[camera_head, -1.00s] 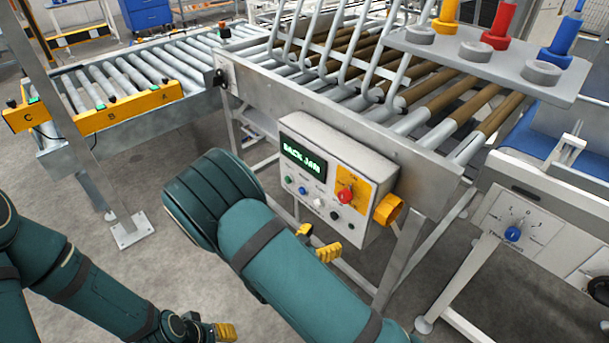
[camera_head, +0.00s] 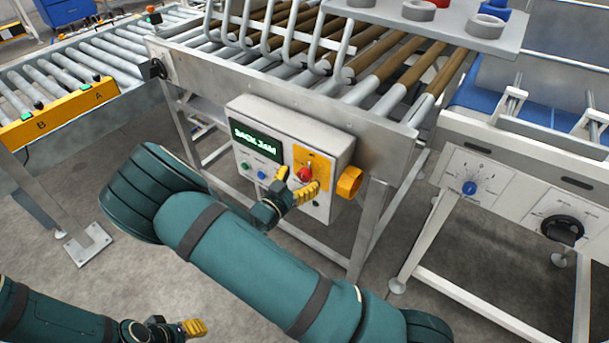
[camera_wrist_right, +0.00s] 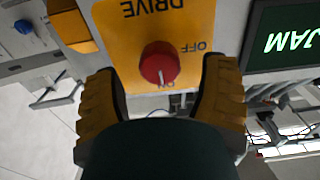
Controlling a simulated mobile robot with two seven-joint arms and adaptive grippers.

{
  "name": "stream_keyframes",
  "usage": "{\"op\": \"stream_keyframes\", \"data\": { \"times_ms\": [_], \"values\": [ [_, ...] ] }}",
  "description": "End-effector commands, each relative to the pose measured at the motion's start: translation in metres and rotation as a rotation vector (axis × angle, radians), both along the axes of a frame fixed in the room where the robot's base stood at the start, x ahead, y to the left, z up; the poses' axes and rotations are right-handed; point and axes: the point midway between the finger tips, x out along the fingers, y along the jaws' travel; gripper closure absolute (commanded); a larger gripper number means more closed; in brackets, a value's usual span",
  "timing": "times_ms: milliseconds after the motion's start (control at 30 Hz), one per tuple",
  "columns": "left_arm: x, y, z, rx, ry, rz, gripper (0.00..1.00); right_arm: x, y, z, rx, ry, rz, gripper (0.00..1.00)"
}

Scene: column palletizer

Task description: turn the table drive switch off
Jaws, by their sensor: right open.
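The table drive switch is a red knob (camera_head: 304,174) on a yellow plate on the control box (camera_head: 270,125) below the roller table. In the right wrist view the red knob (camera_wrist_right: 159,62) shows upside down, with its white mark toward the ON label. OFF is printed to one side and DRIVE above. My right gripper (camera_head: 297,184) is at the box front, open, its yellow fingers on either side of the knob in the picture. I cannot tell whether they touch it. My left gripper (camera_head: 194,327) is low at the bottom, away from the box; its jaw state is unclear.
The box has a green display (camera_head: 256,147) reading BACK JAM and several buttons. A yellow part (camera_head: 349,182) sticks out at its right side. Another panel with a blue knob (camera_head: 469,188) stands at right. A roller conveyor (camera_head: 70,75) is at left.

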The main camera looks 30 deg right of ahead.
Motion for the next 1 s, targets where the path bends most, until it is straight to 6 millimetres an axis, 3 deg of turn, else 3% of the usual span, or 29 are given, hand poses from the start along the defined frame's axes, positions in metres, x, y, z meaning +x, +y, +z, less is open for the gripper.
{"op": "stream_keyframes", "data": {
  "times_ms": [200, 533, 567, 700, 767, 1000],
  "values": [
    [0.001, 0.0, -0.003, 0.0, -0.002, 0.001, 0.53, 0.008, -0.019, 0.0, 0.0, -0.001, -0.001, 0.28],
    [0.001, 0.0, -0.003, 0.0, -0.002, 0.001, 0.53, 0.009, -0.021, 0.0, 0.0, 0.0, 0.0, 0.28],
    [0.001, 0.0, -0.003, 0.0, -0.002, 0.001, 0.53, 0.009, -0.021, 0.0, 0.0, 0.0, 0.0, 0.3],
    [0.001, 0.0, -0.003, 0.0, -0.002, 0.001, 0.53, 0.009, -0.021, 0.0, 0.0, 0.0, 0.0, 0.79],
    [0.001, 0.0, -0.003, 0.0, -0.002, 0.001, 0.53, 0.009, -0.021, 0.0, 0.0, 0.0, 0.0, 0.96],
    [0.001, 0.0, -0.003, 0.0, -0.002, 0.001, 0.53, 0.009, -0.021, 0.0, 0.0, 0.001, 0.0, 0.96]
  ]
}}
